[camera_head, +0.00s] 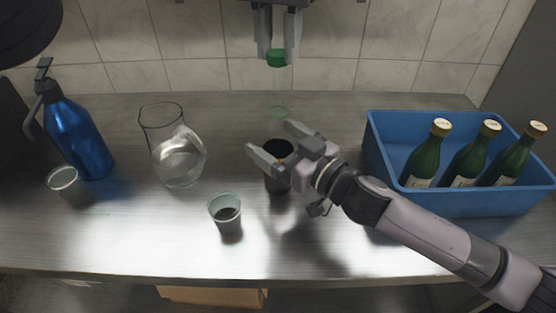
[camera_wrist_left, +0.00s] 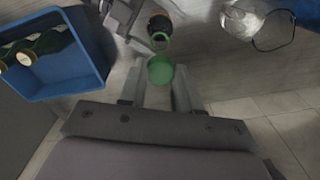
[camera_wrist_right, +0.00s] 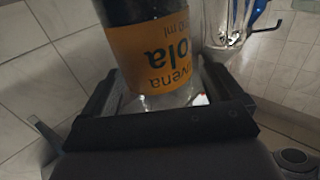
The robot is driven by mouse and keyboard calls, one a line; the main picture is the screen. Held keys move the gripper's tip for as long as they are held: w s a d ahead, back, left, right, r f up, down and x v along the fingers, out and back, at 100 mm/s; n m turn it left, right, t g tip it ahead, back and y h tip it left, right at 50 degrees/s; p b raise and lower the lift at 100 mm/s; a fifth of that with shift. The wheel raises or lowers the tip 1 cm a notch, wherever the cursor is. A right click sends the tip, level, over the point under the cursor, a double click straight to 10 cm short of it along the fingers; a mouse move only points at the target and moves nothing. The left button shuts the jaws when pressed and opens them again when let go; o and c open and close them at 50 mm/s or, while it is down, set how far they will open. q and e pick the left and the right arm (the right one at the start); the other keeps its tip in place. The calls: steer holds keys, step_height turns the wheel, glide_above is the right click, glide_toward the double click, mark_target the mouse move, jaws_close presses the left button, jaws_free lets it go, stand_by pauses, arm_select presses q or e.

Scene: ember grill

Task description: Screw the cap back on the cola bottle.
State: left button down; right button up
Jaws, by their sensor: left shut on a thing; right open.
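The cola bottle (camera_head: 278,148) stands upright on the counter, with dark cola below a clear neck and a green ring around its mouth. In the right wrist view its orange label (camera_wrist_right: 155,52) fills the space between the fingers. My right gripper (camera_head: 270,137) is open, with a finger on either side of the bottle; any contact is hard to tell. The bottle's top also shows in the left wrist view (camera_wrist_left: 160,38). My left gripper (camera_head: 277,50) is shut on the green cap (camera_head: 277,59), held high above and apart from the bottle.
A blue crate (camera_head: 470,203) with green bottles (camera_head: 424,160) stands at the right. A glass pitcher (camera_head: 165,130), a blue pump bottle (camera_head: 75,135) and two cups (camera_head: 226,212) (camera_head: 64,182) stand left of the bottle. A tiled wall closes the back.

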steer(key=c, duration=1.5)
arm_select(q)
steer(key=shift+f, duration=2.45)
steer(key=shift+f, duration=0.1)
steer(key=shift+f, duration=0.8)
steer(key=shift+f, duration=0.55)
